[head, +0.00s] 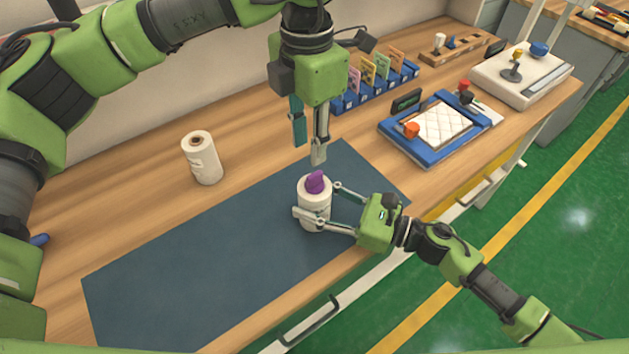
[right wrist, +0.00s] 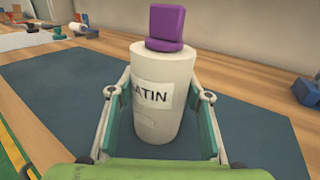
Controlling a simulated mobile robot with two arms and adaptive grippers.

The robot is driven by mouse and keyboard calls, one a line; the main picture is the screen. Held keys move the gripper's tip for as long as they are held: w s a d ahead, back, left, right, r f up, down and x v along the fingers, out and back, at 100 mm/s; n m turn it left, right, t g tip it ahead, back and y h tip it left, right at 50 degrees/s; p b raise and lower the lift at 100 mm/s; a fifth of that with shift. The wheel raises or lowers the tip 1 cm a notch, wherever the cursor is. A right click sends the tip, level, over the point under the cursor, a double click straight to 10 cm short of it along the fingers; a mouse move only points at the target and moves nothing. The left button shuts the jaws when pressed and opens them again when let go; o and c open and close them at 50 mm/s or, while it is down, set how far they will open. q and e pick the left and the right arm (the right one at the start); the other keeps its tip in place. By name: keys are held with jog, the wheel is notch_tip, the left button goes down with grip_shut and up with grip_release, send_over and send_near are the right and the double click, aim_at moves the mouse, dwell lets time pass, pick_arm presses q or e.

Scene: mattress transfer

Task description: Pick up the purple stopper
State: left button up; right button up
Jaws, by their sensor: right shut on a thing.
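The purple stopper (head: 315,182) sits on top of a white labelled cylinder (head: 314,212) standing upright on the dark mat (head: 200,265). The right wrist view shows the stopper (right wrist: 166,27) and the cylinder (right wrist: 160,100), its label partly reading "ATIN". My right gripper (head: 318,204) is shut around the sides of the cylinder, below the stopper. My left gripper (head: 309,158) points down above and just behind the stopper. Its fingers are apart, with nothing between them.
A white roll (head: 202,158) stands on the wooden table left of the mat. A blue tray with a white grid pad (head: 440,128) lies to the right. Blue bins with coloured cards (head: 372,85) stand at the back. The left part of the mat is clear.

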aim_at(315, 174)
pick_arm(q)
notch_tip(315, 174, down, 3)
jog(key=shift+r, duration=0.15)
jog(key=f, duration=0.3)
jog(key=d+f, duration=0.1)
jog(key=f, duration=0.1)
jog(key=shift+f, duration=0.1)
grip_shut()
